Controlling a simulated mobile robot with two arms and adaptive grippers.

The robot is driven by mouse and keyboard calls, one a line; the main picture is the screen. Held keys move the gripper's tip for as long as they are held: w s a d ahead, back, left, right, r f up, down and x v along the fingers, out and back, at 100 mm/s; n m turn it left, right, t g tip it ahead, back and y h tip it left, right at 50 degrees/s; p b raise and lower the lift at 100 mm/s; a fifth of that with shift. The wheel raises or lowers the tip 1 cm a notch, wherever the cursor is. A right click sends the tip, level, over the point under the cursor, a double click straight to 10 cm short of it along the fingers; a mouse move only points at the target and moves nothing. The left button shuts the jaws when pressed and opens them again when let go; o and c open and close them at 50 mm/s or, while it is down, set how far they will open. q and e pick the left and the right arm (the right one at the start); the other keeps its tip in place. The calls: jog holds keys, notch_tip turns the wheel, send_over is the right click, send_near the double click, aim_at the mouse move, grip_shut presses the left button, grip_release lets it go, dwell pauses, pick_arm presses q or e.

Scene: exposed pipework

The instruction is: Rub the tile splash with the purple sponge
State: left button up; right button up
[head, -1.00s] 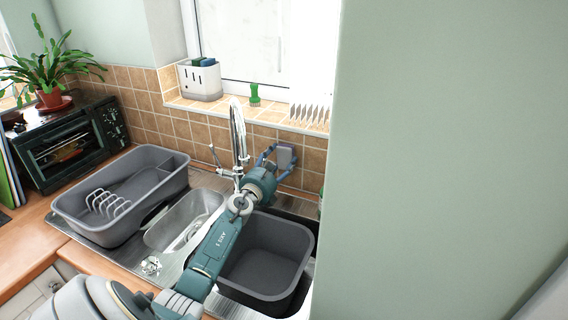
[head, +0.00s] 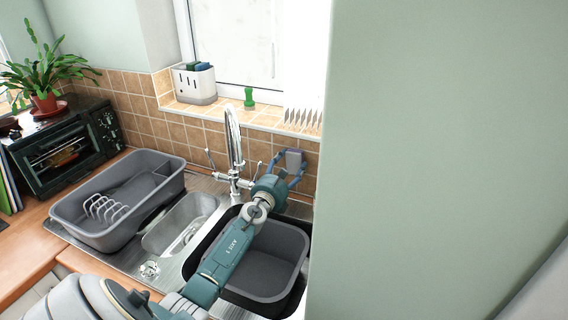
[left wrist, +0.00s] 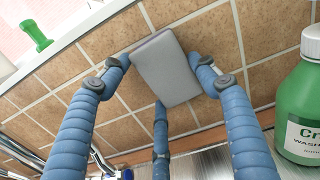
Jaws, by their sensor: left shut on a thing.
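The purple sponge (left wrist: 167,68) is a pale grey-purple block in the left wrist view, between the blue fingers of my left gripper (left wrist: 160,75). It lies against or very close to the brown tile splash (left wrist: 90,50); the contact itself is hidden. In the head view the sponge (head: 293,159) shows at the tiled wall (head: 200,133), right of the tap, held by my left gripper (head: 287,166). My left arm reaches over the sink. My right gripper is not in view.
A chrome tap (head: 234,150) stands just left of my left gripper. A grey basin (head: 265,262) sits below the arm. A green bottle (left wrist: 300,105) stands close at the right in the left wrist view. A pale wall (head: 440,150) blocks the right side.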

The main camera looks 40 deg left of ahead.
pick_arm(q)
jog(key=shift+w+d+r+p, duration=0.1)
jog(key=shift+w+d+p, duration=0.15)
jog(key=shift+d, duration=0.65)
jog(key=shift+w+d+f+p, duration=0.1)
jog(key=shift+w+d+p, duration=0.2)
jog(key=shift+d, duration=0.6)
jog(key=shift+w+d+r+p, duration=0.1)
jog(key=shift+w+d+p, duration=0.15)
jog(key=shift+d, duration=0.65)
jog(key=shift+a, duration=0.25)
jog(key=shift+s+a+b, duration=0.25)
jog(key=shift+a+b, duration=0.1)
jog(key=shift+a, duration=0.5)
jog(key=shift+s+a+b, duration=0.25)
jog(key=shift+a+b, duration=0.1)
jog(key=shift+a, duration=0.45)
jog(key=shift+s+a+b, duration=0.3)
jog(key=shift+a+b, duration=0.05)
jog(key=shift+a, duration=0.55)
jog(key=shift+s+a+b, duration=0.3)
jog(key=shift+a, duration=0.55)
jog(key=a, duration=0.1)
jog(key=s+a+b, duration=0.1)
jog(key=a, duration=0.1)
